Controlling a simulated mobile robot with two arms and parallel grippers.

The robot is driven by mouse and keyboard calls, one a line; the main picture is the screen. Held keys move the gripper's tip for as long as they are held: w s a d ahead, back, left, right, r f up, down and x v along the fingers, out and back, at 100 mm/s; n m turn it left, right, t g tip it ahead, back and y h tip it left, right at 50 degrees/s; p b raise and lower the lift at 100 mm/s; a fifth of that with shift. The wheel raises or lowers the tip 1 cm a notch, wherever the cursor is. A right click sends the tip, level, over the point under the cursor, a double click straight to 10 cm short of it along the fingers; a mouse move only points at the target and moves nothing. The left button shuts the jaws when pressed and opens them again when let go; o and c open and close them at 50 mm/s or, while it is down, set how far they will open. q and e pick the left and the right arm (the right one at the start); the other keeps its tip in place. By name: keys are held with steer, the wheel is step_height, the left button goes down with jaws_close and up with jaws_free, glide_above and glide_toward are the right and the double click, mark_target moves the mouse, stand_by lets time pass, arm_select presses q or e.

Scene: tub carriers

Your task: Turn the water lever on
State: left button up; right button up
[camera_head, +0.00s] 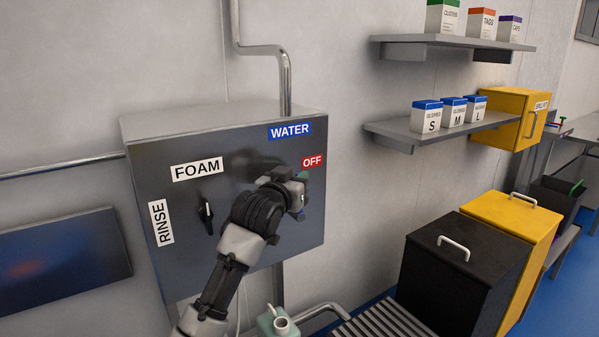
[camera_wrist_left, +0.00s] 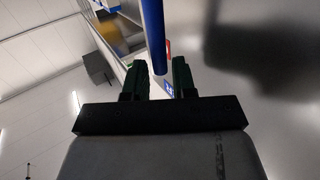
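The grey metal control box (camera_head: 235,265) on the wall carries WATER (camera_head: 290,130), FOAM, OFF (camera_head: 313,161) and RINSE labels. My left gripper (camera_head: 299,183) is at the box's right side, just below the OFF label. In the head view my gripper and wrist hide the water lever. In the left wrist view a blue bar (camera_wrist_left: 153,35), which looks like the lever, reaches down between the two dark fingers (camera_wrist_left: 159,78). The fingers stand apart with narrow gaps beside the bar, so the gripper looks open around it. My right gripper is not in view.
A small dark selector knob (camera_head: 206,213) sits under FOAM. A pipe (camera_head: 285,80) enters the box top. Below are a pale green jug (camera_head: 278,325) and a slatted rack (camera_head: 385,320). Black (camera_head: 455,285) and yellow (camera_head: 515,225) bins stand right; shelves (camera_head: 400,135) hang above.

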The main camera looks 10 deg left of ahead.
arm_select(q)
steer(key=shift+w+d, duration=0.25)
steer(key=shift+w, duration=0.9)
jaws_close()
